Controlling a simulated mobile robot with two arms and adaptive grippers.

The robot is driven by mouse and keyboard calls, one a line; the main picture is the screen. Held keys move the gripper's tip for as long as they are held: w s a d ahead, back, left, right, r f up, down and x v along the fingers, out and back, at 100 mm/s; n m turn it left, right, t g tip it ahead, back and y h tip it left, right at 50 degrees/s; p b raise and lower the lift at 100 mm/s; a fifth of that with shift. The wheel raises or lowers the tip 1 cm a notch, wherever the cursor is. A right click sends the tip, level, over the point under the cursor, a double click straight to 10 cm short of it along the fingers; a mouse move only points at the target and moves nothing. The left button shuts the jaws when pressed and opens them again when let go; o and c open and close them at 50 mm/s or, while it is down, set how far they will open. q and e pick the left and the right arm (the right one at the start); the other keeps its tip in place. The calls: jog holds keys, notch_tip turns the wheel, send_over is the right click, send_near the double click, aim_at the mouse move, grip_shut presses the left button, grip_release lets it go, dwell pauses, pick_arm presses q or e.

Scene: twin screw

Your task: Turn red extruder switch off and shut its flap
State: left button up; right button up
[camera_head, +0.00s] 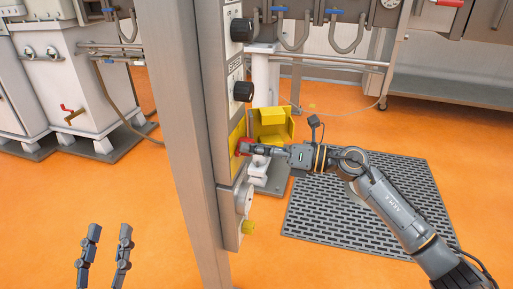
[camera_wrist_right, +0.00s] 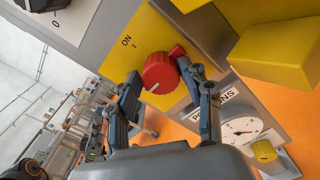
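The red switch (camera_wrist_right: 160,73) is a round knob on a yellow plate (camera_wrist_right: 130,20) marked "ON I". In the head view the red switch (camera_head: 243,148) is partly hidden by my right gripper (camera_head: 254,149). In the wrist view my right gripper (camera_wrist_right: 160,75) has its fingertips on both sides of the knob, seemingly touching it. A white line on the knob points down and left, away from the ON mark. The yellow flap (camera_head: 272,122) stands open to the right of the plate; it also shows in the wrist view (camera_wrist_right: 280,50). My left gripper (camera_head: 104,256) is open and empty at lower left.
A grey metal post (camera_head: 180,120) stands between my grippers. Black knobs (camera_head: 242,30) sit above the switch on the panel. A gauge (camera_wrist_right: 240,130) and a small yellow knob (camera_wrist_right: 264,151) are below it. A grey floor grate (camera_head: 330,215) lies beneath my right arm.

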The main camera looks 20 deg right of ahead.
jog(key=shift+a+f, duration=0.1)
jog(key=shift+a, duration=0.1)
jog(key=shift+d, duration=0.1)
jog(key=v, duration=1.2)
